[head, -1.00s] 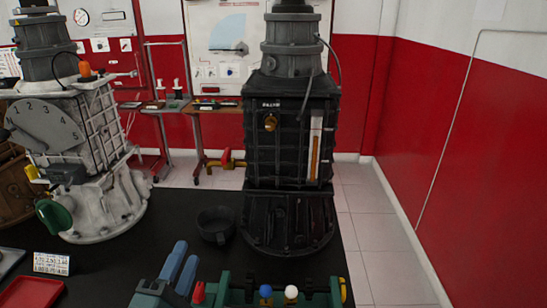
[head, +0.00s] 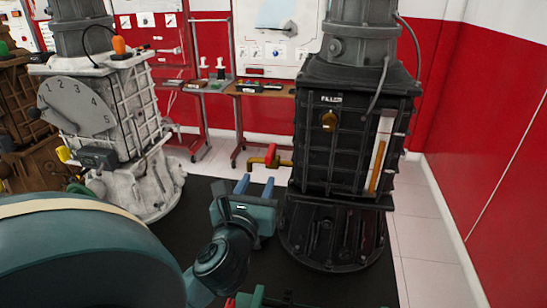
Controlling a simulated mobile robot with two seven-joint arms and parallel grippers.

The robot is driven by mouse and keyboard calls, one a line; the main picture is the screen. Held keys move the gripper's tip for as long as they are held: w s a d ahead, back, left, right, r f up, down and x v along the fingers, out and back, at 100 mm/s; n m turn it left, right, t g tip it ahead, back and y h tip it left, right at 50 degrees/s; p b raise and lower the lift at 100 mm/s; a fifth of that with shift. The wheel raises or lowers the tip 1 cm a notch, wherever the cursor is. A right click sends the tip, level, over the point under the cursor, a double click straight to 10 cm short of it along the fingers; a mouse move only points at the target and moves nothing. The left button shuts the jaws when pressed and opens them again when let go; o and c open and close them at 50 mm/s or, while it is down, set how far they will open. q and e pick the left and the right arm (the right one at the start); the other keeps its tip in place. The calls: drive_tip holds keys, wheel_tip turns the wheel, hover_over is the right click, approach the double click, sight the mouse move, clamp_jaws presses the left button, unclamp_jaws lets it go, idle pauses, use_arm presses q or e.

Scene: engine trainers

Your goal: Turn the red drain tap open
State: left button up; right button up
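The red drain tap (head: 270,155) sits on a short brass pipe (head: 285,163) at the lower left side of the black engine trainer (head: 345,145). Its red part stands roughly upright in the head view. My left gripper (head: 255,184) has two blue fingers pointing away toward the tap, with a clear gap between them. It is open and empty, and appears just below the tap in the picture, apart from it. The depth between them is hard to judge.
A white engine trainer (head: 110,125) with a numbered dial stands at the left. A brown one is partly visible at the far left. A narrow wooden side table (head: 260,91) stands behind. A dark surface (head: 345,288) lies below. My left arm hides much of the lower left.

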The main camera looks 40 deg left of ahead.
sight(267, 160)
use_arm(q)
drive_tip(key=p+x, duration=0.1)
drive_tip(key=x, duration=1)
drive_tip(key=shift+f+p, duration=0.1)
drive_tip(key=shift+p, duration=0.3)
drive_tip(key=shift+d, duration=0.1)
drive_tip(key=shift+c, duration=0.6)
drive_tip(key=shift+s, duration=0.1)
clamp_jaws()
